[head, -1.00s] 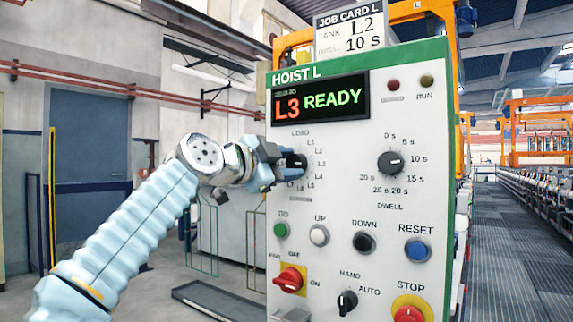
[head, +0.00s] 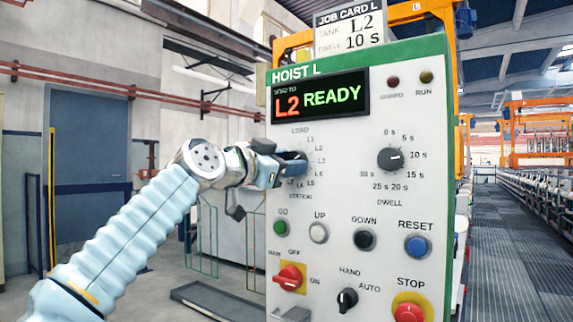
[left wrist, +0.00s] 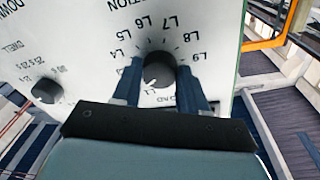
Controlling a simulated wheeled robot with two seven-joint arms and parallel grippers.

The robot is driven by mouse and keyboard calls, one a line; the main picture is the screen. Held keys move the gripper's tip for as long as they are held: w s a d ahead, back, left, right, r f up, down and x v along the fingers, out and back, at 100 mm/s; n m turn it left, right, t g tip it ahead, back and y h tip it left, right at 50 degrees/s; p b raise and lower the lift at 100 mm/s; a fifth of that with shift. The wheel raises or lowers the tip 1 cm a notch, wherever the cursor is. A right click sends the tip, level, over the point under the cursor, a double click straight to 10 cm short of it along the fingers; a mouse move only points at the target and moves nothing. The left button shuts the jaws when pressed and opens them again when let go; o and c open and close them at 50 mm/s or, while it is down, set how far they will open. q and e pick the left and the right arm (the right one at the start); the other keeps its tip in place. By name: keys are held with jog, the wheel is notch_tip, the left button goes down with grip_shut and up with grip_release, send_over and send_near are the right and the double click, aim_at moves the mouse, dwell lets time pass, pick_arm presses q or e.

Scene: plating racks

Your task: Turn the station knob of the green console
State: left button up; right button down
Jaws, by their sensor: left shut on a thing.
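The green-topped console (head: 350,215) labelled HOIST L stands in the middle of the head view. Its display (head: 320,97) reads L2 READY. The station knob (head: 299,157) is a black dial on the upper left of the panel, ringed by L labels. My left gripper (head: 290,166) is shut on this knob and partly covers it. In the left wrist view the knob (left wrist: 159,70) sits between my two fingers, with its white mark toward the low-number labels. The job card (head: 350,36) above reads TANK L2, DWELL 10 S. My right gripper is out of view.
The dwell knob (head: 390,159) is to the right of the station knob. Below are the green button (head: 281,228), the white UP button (head: 319,233), the black DOWN button (head: 364,240), the blue RESET button (head: 417,246) and the red STOP button (head: 408,312).

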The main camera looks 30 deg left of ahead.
pick_arm(q)
jog(key=shift+d+n+t+y+p, duration=0.25)
jog(key=shift+n+p, duration=0.35)
jog(key=shift+n, duration=1.55)
jog(key=shift+a+n+y+p, duration=0.1)
jog(key=shift+n+y+p, duration=0.4)
jog(key=shift+n, duration=1.7)
jog(key=shift+d+n+t+y+p, duration=0.15)
jog(key=shift+n+p, duration=0.6)
jog(key=shift+n, duration=1.4)
jog(key=shift+f, duration=0.1)
jog(key=o, duration=1.1)
jog(key=shift+c, duration=0.2)
